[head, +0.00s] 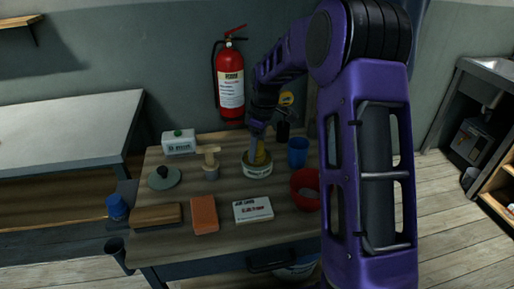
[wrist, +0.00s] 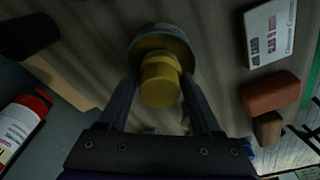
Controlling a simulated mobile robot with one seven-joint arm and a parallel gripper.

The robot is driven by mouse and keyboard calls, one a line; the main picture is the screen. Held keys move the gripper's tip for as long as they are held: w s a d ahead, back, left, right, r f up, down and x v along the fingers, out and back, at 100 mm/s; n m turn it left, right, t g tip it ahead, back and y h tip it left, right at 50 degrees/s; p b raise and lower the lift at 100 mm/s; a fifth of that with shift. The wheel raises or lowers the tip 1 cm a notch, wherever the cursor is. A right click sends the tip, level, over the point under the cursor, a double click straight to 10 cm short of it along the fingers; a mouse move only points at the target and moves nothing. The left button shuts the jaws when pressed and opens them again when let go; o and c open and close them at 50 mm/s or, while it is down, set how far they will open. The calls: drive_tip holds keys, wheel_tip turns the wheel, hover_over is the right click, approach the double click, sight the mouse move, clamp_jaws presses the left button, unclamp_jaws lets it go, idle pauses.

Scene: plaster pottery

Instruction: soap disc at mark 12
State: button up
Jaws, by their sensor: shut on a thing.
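My gripper (head: 258,138) points down over a pale round tub (head: 257,170) with printing on its side, near the middle of the wooden table. It is shut on a yellow round piece (wrist: 160,85), which shows between the two fingers in the wrist view. The yellow piece also shows at the tub's mouth in the head view (head: 261,156). The tub's grey rim (wrist: 150,38) lies just beyond the piece. I cannot tell whether the piece touches the tub, or whether it is the soap disc. No mark 12 is readable.
A blue cup (head: 297,152) and red bowl (head: 305,190) stand right of the tub. A wooden-handled tool (head: 209,160) stands left. A white labelled box (head: 253,209), orange block (head: 204,214) and brown block (head: 157,215) line the front. A fire extinguisher (head: 230,85) hangs behind.

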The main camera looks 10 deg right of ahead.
drive_tip(key=shift+r+p, duration=2.7)
drive_tip(key=shift+r, duration=0.8)
drive_tip(key=shift+f, duration=0.1)
